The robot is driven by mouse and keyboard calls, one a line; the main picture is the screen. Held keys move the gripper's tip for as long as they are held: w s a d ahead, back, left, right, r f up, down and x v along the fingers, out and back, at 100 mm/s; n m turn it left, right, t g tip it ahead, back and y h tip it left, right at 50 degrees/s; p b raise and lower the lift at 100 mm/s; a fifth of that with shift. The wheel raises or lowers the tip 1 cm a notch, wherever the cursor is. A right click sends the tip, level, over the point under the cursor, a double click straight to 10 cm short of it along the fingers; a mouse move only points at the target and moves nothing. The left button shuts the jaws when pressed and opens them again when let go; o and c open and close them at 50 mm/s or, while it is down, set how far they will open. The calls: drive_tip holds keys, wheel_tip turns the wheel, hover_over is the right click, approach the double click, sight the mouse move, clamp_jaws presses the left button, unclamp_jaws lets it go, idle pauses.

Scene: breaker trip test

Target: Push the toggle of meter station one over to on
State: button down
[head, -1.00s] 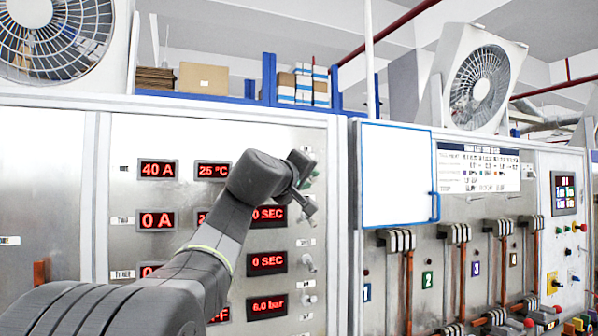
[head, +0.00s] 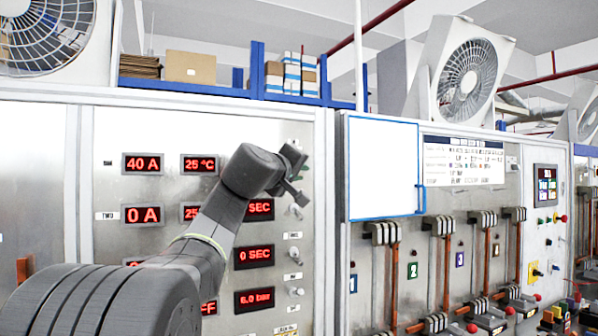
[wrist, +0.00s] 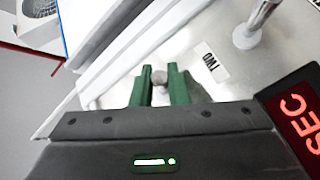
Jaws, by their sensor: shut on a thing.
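My gripper (head: 299,178) is at the right edge of the meter panel (head: 135,120), by the upper part of the column of metal toggles. In the wrist view, its two green fingers (wrist: 159,88) are closed on a small rounded grey tip, the toggle (wrist: 159,76). The toggle's stem and base are mostly hidden by the fingers. A label reading TWO (wrist: 208,62) is on the panel just right of the fingers, with another metal toggle (wrist: 256,27) beyond it. I cannot read a label for the held toggle. In the head view, my gripper hides it.
More toggles (head: 296,292) stick out below my gripper. Red displays (head: 253,257) are left of them, partly behind my arm. A white-framed cabinet edge (wrist: 105,60) runs close beside the fingers. A blue-edged white door (head: 384,168) is to the right.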

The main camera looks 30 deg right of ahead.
drive_tip(key=shift+r+n+g+y+p, duration=0.55)
drive_tip(key=shift+n+p, duration=0.25)
drive_tip(key=shift+p, duration=0.85)
drive_tip(key=shift+r+n+g+y, duration=0.35)
drive_tip(key=shift+n+g+y, duration=0.45)
drive_tip(key=shift+n, duration=0.3)
drive_tip(key=shift+r+n+g+y, duration=0.25)
drive_tip(key=shift+n+g, duration=0.2)
drive_tip(key=shift+g, duration=0.2)
drive_tip(key=shift+r+n+g+y, duration=0.1)
drive_tip(key=shift+r+n+g, duration=0.15)
drive_tip(key=shift+n+g, duration=0.3)
drive_tip(key=shift+w+r+g, duration=0.1)
drive_tip(key=shift+g, duration=0.15)
drive_tip(key=c, duration=1.7)
unclamp_jaws()
